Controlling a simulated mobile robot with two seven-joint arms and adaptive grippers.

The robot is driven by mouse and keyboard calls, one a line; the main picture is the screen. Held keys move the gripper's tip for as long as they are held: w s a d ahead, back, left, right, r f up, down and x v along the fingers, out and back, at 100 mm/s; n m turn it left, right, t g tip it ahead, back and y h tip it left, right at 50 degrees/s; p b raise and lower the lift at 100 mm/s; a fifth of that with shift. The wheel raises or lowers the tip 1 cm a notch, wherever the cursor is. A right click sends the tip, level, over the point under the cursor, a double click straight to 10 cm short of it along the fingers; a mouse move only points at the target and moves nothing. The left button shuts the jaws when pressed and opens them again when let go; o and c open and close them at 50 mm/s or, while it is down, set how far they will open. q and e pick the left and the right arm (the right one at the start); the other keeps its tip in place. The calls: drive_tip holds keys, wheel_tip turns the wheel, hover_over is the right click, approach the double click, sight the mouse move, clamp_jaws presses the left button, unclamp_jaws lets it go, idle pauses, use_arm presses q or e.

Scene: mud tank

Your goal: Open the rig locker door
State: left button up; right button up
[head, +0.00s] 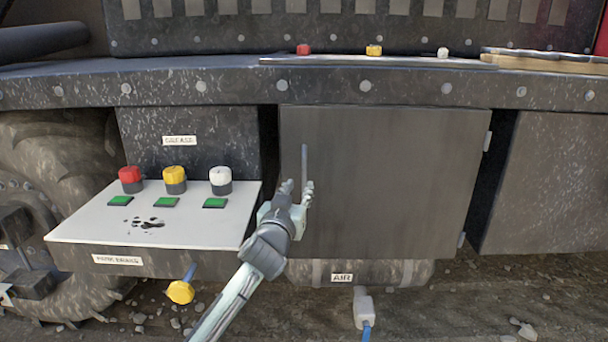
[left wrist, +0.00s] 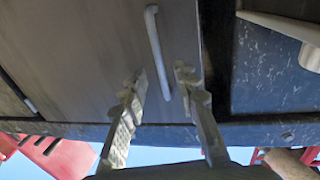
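The rig locker door (head: 400,180) is a flat dark grey panel, closed, with hinges on its right edge. Its thin vertical bar handle (head: 304,162) is near the left edge. In the left wrist view the door (left wrist: 95,60) fills the upper left, and the handle (left wrist: 155,45) runs down toward the gap between my fingers. My left gripper (head: 298,188) is open at the handle's lower part, and its fingers also show in the left wrist view (left wrist: 162,80). The fingers appear on either side of the handle's end; I cannot tell whether they touch it. My right gripper is not seen.
Left of the door, a white shelf (head: 85,222) carries red, yellow and white capped containers (head: 174,180) and green pads. A yellow knob (head: 180,292) is below. An AIR label (head: 342,278) and a white connector (head: 363,305) sit under the door. Ground before the door's right side looks clear.

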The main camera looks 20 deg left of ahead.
sight(304, 179)
use_arm(q)
drive_tip(key=shift+w+a, duration=0.2)
drive_tip(key=shift+w, duration=2.95)
clamp_jaws()
